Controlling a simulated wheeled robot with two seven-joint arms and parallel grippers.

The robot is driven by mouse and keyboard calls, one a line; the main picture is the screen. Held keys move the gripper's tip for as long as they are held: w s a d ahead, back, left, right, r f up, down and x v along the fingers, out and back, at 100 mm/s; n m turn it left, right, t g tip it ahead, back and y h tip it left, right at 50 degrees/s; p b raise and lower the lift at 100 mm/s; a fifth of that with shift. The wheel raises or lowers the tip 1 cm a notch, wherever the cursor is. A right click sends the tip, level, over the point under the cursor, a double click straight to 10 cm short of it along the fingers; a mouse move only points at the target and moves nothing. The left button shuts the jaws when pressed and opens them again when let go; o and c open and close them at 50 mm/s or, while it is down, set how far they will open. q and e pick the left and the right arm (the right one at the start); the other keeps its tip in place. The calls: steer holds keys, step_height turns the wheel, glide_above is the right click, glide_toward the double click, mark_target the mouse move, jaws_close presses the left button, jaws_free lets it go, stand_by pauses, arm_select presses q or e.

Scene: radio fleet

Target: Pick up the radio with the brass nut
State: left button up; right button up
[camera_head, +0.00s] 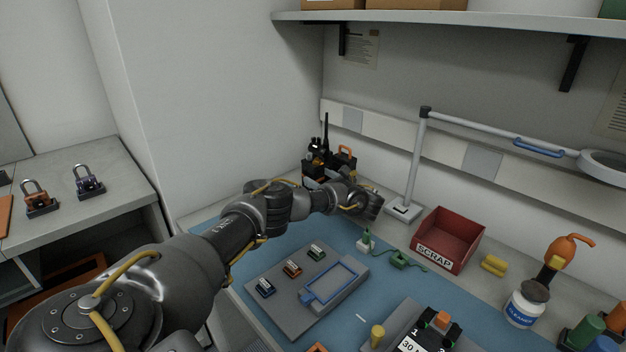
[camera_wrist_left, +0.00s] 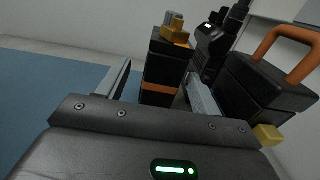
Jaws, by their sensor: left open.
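A black radio (camera_wrist_left: 163,75) with an orange band and a brass-coloured piece on top stands upright in the left wrist view. My left gripper (camera_wrist_left: 158,78) is open, with one finger on each side of this radio; whether they touch it I cannot tell. A second black radio (camera_wrist_left: 210,45) with a thick antenna stands just behind and to the right. In the head view the radios (camera_head: 318,158) are a small dark cluster at the back of the bench, partly hidden by my left arm. My right gripper does not show.
A black case with an orange handle (camera_wrist_left: 270,85) stands close to the right finger. A lamp post (camera_head: 415,165) and a red scrap bin (camera_head: 447,240) stand right of my left arm. A grey tray (camera_head: 275,315) lies on the blue mat (camera_head: 235,295). A shelf (camera_head: 480,20) hangs above.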

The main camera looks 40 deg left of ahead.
mark_target(309, 170)
arm_select(q)
steer(key=shift+w+a+r, duration=0.1)
steer(key=shift+w+a, duration=0.15)
steer(key=shift+a, duration=1.05)
steer(key=shift+w+a, duration=0.2)
steer(key=shift+a, duration=1.45)
steer(key=c, duration=1.3)
steer(key=shift+o, duration=0.2)
steer(key=shift+w+r, duration=0.1)
